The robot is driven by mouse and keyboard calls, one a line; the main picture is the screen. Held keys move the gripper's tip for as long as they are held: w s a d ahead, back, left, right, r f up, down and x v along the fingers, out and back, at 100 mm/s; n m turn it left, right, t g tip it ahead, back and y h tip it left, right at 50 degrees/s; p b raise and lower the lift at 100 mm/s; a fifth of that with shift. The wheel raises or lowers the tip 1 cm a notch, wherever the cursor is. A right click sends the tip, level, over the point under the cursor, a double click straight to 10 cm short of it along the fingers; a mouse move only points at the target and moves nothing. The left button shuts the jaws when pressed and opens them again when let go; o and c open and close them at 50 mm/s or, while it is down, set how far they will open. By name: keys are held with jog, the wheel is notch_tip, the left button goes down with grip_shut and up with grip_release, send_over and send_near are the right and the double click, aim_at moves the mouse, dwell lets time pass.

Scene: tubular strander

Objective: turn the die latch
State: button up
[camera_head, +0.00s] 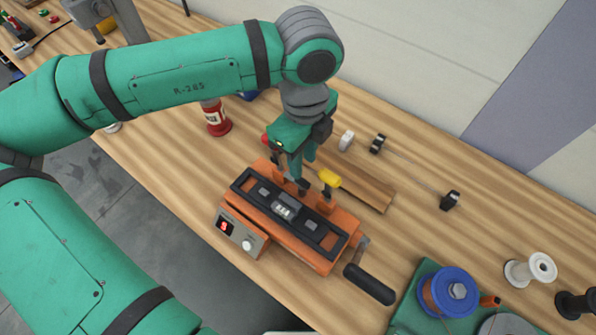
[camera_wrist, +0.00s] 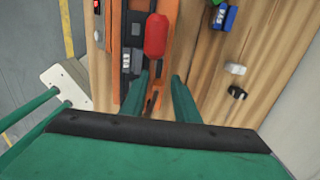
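The orange strander (camera_head: 345,235) with a black top stands on the bench in the head view. Levers rise from its far side: one has a yellow grip (camera_head: 329,178), another a red grip (camera_wrist: 155,35). I cannot tell for sure which is the die latch. My gripper (camera_head: 297,181) points down at the machine's far side, left of the yellow grip. In the wrist view my gripper (camera_wrist: 160,88) has its two fingers apart, with the red grip just beyond the tips and an orange part between them. Whether they touch the lever is hidden.
A wooden board (camera_head: 365,188) lies behind the machine. A black-handled tool (camera_head: 368,283) lies at its right end. A green tray (camera_head: 415,305) with a blue spool (camera_head: 448,291) is at lower right. A red bottle (camera_head: 215,118) stands behind left. The bench at far right centre is mostly clear.

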aim_at(302, 180)
notch_tip(302, 180, down, 6)
jog(key=shift+s+f, duration=0.1)
jog(key=shift+f, duration=0.15)
